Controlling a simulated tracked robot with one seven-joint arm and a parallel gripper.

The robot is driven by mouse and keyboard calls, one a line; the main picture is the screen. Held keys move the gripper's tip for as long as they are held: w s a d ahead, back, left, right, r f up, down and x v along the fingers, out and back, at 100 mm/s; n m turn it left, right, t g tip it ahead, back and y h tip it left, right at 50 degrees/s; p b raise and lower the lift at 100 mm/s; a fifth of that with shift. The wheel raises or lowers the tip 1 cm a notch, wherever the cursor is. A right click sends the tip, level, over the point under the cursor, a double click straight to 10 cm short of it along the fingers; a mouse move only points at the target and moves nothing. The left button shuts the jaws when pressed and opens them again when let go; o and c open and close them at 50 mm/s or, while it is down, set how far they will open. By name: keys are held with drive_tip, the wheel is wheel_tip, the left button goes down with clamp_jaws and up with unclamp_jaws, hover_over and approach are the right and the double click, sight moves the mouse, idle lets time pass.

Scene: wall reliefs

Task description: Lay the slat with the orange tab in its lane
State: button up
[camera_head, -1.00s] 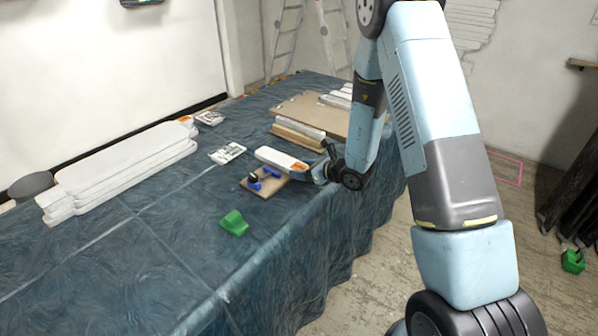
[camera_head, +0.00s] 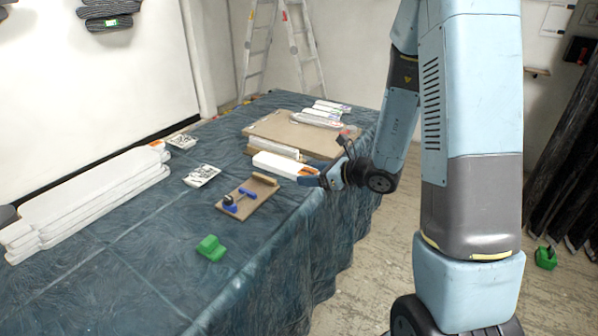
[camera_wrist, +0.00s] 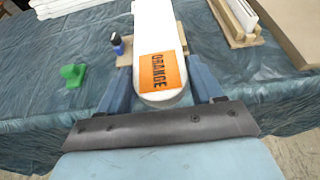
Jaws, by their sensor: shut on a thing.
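My gripper (camera_head: 312,181) is shut on the end of a long white slat with an orange tab (camera_head: 278,163). In the wrist view the slat (camera_wrist: 157,25) points away between my two fingers, and its orange tab (camera_wrist: 158,72) reads "ORANGE". The slat is held at the table's right side, between a small wooden board with blue clamps (camera_head: 262,194) and a tan panel (camera_head: 285,127). White slats lie at the panel's back edge (camera_head: 322,116). A wooden holder with a white strip (camera_head: 274,147) lies at the panel's near edge. I cannot tell which lane belongs to this slat.
A stack of long white slats (camera_head: 90,196) lies at the left of the blue-covered table (camera_head: 130,270). A green block (camera_head: 211,248) and printed cards (camera_head: 202,176) lie nearer the middle. A ladder (camera_head: 300,50) stands behind the table.

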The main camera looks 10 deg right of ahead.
drive_tip(key=shift+w+d, duration=0.15)
drive_tip(key=shift+d, duration=0.2)
drive_tip(key=w+d+m+t+h, duration=0.6)
drive_tip(key=w+d, duration=0.5)
drive_tip(key=w, duration=0.5)
drive_tip(key=s+a+n+g+y, duration=0.2)
drive_tip(key=s+a, duration=0.1)
drive_tip(key=s, duration=0.2)
drive_tip(key=s+a+n+g+y, duration=0.2)
drive_tip(key=s+a, duration=0.2)
drive_tip(key=s, duration=0.2)
drive_tip(key=s+a+n+g+y, duration=0.1)
drive_tip(key=s+a+n+y, duration=0.1)
drive_tip(key=s+a, duration=0.2)
drive_tip(key=shift+s+a+r+g, duration=0.15)
drive_tip(key=shift+s+g, duration=0.25)
drive_tip(key=shift+s, duration=0.55)
